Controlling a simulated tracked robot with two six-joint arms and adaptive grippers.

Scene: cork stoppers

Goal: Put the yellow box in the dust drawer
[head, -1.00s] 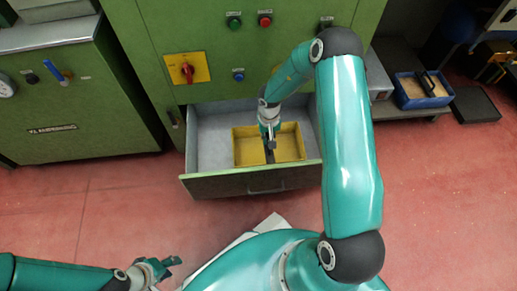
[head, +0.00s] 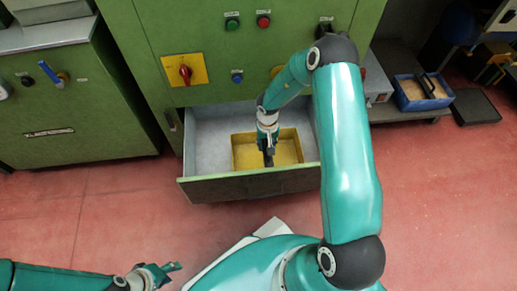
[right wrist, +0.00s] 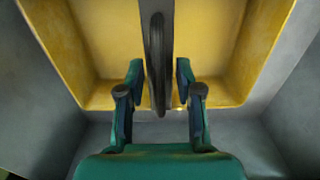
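The yellow box (head: 290,149) sits inside the open dust drawer (head: 205,150), toward its right and front. It is an open-topped tray with a dark upright handle (right wrist: 158,60) across its middle. My right gripper (head: 268,158) is over the box. In the right wrist view, its fingers (right wrist: 158,88) stand on either side of the handle with a gap on each side, so it is open around the handle. Whether the box rests fully on the drawer floor is hard to tell. My left gripper (head: 166,270) is low at the left, over the floor, empty with jaws apart.
The drawer is pulled out of a green cabinet (head: 140,50) with a red knob (head: 185,71) and buttons. Bare grey drawer floor lies left of the box. A blue crate (head: 422,92) is on a low shelf at the right. The red floor is mostly clear.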

